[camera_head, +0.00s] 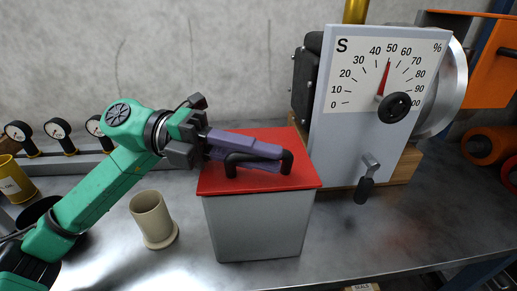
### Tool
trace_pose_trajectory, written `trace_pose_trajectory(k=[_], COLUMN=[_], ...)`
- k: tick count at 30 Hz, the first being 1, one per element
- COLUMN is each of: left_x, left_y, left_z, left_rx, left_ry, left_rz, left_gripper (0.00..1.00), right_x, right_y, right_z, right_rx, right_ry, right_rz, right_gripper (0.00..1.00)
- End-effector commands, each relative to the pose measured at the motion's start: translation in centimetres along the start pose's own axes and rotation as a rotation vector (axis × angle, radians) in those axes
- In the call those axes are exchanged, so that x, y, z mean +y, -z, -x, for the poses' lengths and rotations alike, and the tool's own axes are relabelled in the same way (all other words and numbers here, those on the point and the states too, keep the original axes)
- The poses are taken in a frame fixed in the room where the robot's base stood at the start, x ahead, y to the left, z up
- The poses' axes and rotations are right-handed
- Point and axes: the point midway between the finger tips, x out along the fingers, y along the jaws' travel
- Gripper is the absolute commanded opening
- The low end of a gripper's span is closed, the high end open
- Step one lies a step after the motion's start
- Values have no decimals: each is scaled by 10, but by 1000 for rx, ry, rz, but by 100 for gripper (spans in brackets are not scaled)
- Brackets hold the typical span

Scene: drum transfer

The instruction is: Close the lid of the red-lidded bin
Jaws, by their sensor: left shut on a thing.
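The bin (255,228) is a grey box standing on the metal bench. Its red lid (295,146) lies flat across the top and looks shut; I see no gap along the front edge. A black bar handle (286,161) stands on the lid. My left gripper (262,155) reaches in from the left over the lid, and its purple fingers are shut on the handle. The fingers hide part of the handle and lid. My right gripper does not show.
A grey gauge box (345,140) with a dial stands close to the bin's right. A beige cup (152,218) stands at its left, below my arm. A yellow can (15,181) and small gauges (57,130) are farther left. The bench at front right is clear.

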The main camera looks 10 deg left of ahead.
Motion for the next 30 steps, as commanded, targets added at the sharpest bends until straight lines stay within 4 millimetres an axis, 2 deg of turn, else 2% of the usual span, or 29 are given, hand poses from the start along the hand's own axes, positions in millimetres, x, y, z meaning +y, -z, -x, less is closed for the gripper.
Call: trace_pose_trajectory(k=[5,18,19,21,30], left_x=[7,10,10,10,8], left_y=[3,4,4,4,3], left_z=[-1,-2,-2,-2,0], left_rx=[0,3,4,4,0], left_ry=[-16,-24,-24,-23,-20], left_rz=[-37,-44,-44,-43,-44], left_gripper=[0,0,27,50,50], right_x=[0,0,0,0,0], right_y=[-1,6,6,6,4], right_z=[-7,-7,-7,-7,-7], right_rx=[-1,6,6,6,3], right_ry=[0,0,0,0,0], right_rz=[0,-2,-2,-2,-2], right_gripper=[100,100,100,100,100])
